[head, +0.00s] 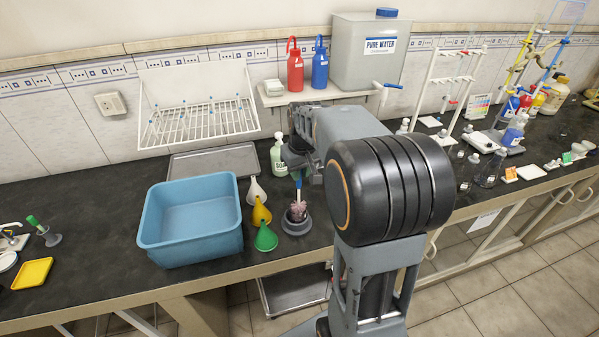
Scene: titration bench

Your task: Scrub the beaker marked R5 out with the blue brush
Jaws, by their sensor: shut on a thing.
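A brush with a blue handle (299,187) and pinkish bristles (298,208) is upright over a round grey holder (296,225) on the bench, to the right of the green funnel. The bristles' lower end meets the holder's opening; I cannot tell how deep it sits. My gripper (297,172) is at the top of the blue handle and shut on it; my arm hides part of the fingers. I cannot make out a beaker marked R5.
A soap bottle (277,158) stands behind. A white drying rack (203,122) hangs on the wall. Glassware crowds the bench at right.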

